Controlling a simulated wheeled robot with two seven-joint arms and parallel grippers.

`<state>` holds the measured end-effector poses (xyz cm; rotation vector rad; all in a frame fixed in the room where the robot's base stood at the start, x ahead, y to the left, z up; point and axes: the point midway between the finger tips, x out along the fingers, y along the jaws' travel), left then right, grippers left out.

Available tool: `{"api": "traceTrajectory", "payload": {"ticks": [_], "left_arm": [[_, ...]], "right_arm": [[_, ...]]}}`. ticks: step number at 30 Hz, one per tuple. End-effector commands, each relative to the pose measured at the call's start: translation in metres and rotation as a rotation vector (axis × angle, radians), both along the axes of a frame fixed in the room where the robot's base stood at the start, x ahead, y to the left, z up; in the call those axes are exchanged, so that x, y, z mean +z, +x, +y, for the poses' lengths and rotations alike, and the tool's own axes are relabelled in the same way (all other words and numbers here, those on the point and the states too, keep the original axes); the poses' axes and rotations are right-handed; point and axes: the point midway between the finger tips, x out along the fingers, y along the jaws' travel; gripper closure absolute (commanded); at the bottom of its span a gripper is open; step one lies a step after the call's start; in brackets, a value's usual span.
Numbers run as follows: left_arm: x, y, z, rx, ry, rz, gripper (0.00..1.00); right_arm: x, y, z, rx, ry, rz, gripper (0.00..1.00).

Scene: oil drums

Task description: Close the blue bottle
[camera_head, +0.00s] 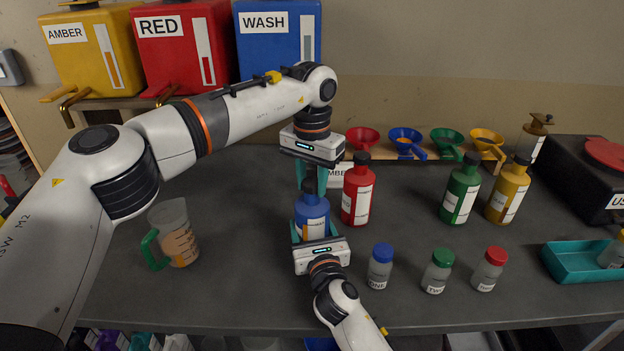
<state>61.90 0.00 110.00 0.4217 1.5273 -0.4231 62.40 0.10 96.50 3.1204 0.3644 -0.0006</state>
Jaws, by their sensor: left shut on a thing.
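The blue bottle (312,208) stands upright on the dark table near the middle, with a white label on its front. Its black cap (310,184) is at the bottle's neck; I cannot tell whether it is seated. My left gripper (311,178) points down from above, its teal fingers shut on the black cap. My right gripper (314,230) reaches in from the front, low on the bottle, with a teal finger on each side of it. The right gripper's body hides the bottle's base.
A red bottle (357,192) stands close to the right. Green (461,190) and yellow (508,190) bottles stand farther right. A measuring jug (176,235) is at left. Small jars with blue (381,267), green (438,272) and red (488,270) lids stand in front. Colored funnels (405,140) line the back.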

Motion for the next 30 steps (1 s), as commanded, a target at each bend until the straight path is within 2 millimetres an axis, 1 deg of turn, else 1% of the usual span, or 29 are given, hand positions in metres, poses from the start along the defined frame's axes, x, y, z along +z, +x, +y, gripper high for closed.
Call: {"api": "traceTrajectory", "payload": {"ticks": [2, 3, 5, 6, 7, 17, 20, 27, 30], "left_arm": [[0.001, 0.0, 0.0, 0.002, -0.001, -0.001, 0.87], [0.001, 0.0, 0.0, 0.002, -0.001, -0.001, 0.64], [0.001, 0.0, 0.0, 0.003, -0.001, -0.001, 0.55], [0.001, 0.0, 0.0, 0.003, -0.001, -0.001, 0.48], [0.0, 0.0, 0.0, 0.003, -0.001, -0.001, 0.44], [0.003, 0.0, 0.0, 0.004, -0.001, -0.001, 0.44], [0.011, 0.0, 0.0, 0.004, -0.002, -0.003, 0.44], [0.042, 0.0, 0.0, 0.004, 0.0, -0.002, 0.44], [0.046, 0.0, 0.0, 0.004, -0.001, -0.001, 0.44]], "right_arm": [[0.0, 0.0, 0.0, 0.0, 0.0, -0.001, 0.99], [0.0, 0.0, 0.0, 0.0, 0.0, -0.001, 0.99], [0.0, 0.0, 0.0, 0.0, 0.0, -0.001, 0.99], [0.0, 0.0, 0.0, 0.0, 0.0, -0.001, 0.99], [0.0, 0.0, 0.0, 0.0, 0.0, -0.001, 0.99], [0.0, 0.0, 0.0, 0.0, 0.0, -0.001, 0.99], [0.0, 0.0, 0.0, 0.0, 0.0, -0.001, 0.99], [0.0, 0.0, 0.0, 0.0, 0.0, -0.001, 0.99], [0.0, 0.0, 0.0, 0.0, 0.0, -0.001, 0.99]]}}
